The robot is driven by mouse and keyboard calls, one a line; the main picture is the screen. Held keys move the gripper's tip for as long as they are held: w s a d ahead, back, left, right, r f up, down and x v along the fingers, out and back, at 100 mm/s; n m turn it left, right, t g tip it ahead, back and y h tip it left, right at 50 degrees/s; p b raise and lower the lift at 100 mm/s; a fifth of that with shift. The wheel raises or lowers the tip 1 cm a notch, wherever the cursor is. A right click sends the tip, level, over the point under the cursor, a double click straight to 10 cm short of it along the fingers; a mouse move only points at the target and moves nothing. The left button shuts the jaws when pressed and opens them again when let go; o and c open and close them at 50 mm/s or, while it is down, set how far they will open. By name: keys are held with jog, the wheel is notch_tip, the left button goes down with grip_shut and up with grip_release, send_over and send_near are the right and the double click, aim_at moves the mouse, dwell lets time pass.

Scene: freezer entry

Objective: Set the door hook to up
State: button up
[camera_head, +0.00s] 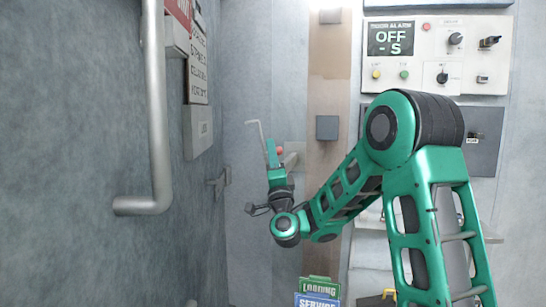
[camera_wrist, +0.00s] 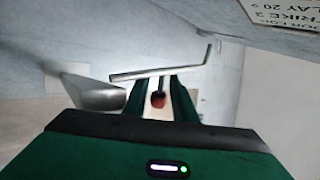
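A thin bent metal rod (camera_head: 260,138), which looks like the door hook, stands nearly upright with a short bend to the left at its top. In the wrist view the rod (camera_wrist: 160,72) crosses just beyond my fingertips. My gripper (camera_head: 273,147) points up beside the rod's lower part. Its two dark green fingers (camera_wrist: 158,88) are apart. I cannot tell whether the fingers touch the rod or knob. The rod's lower end is hidden behind my gripper.
A long metal handle (camera_head: 156,110) stands out from the left wall. A small metal bracket (camera_head: 220,180) sits lower on that wall. A control panel (camera_head: 438,55) reading "OFF" is at upper right. Signs (camera_head: 318,287) stand at the bottom.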

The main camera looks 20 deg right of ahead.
jog(key=shift+s+a+f, duration=0.1)
jog(key=shift+s+f, duration=0.15)
jog(key=s+a, duration=0.2)
jog(key=s, duration=1)
jog(key=shift+f, duration=0.15)
jog(key=shift+a, duration=0.1)
